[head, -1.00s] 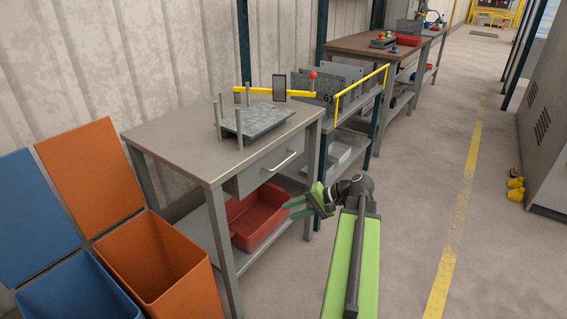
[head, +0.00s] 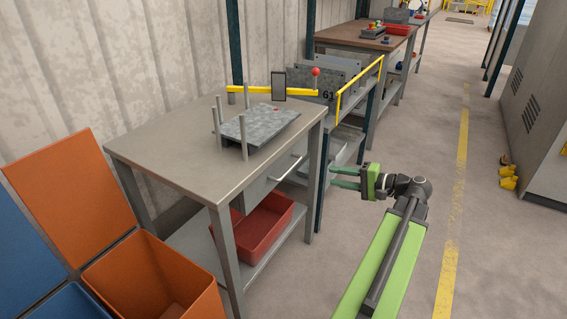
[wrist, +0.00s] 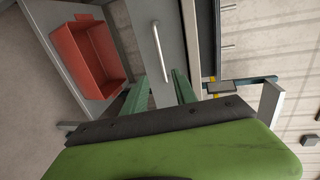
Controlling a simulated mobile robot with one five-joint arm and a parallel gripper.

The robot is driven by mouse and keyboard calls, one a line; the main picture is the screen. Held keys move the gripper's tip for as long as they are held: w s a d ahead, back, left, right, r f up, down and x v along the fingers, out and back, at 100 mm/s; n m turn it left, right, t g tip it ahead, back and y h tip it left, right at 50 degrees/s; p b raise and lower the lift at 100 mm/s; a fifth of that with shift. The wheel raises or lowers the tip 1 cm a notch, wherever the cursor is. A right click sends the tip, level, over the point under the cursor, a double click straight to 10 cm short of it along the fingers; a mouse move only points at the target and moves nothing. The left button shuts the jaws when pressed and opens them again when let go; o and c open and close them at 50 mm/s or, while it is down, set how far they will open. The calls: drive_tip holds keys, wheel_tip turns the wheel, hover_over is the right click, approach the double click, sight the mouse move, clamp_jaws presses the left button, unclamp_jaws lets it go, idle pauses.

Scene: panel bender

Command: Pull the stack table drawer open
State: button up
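The stack table (head: 165,150) is a grey metal table on the left in the head view, with a stack of sheets between upright posts on its top. Its drawer (head: 258,187) is under the top and looks shut. The drawer's bar handle (head: 288,169) shows on the front, and it also shows in the wrist view (wrist: 156,50). My gripper (head: 334,178) is open and empty, to the right of the drawer front and apart from the handle. In the wrist view its two green fingers (wrist: 160,92) stand apart, with the handle seen between and beyond them.
A red bin (head: 262,232) sits on the table's lower shelf. Orange (head: 150,280) and blue (head: 70,302) open bins stand at the front left. A rack with a yellow rail (head: 358,90) stands behind the table.

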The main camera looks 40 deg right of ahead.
sight(291, 167)
drive_tip(key=b+x, duration=0.3)
drive_tip(key=x, duration=1.4)
drive_tip(key=shift+w+b, duration=0.3)
drive_tip(key=shift+w, duration=0.15)
drive_tip(key=shift+c, duration=0.4)
clamp_jaws()
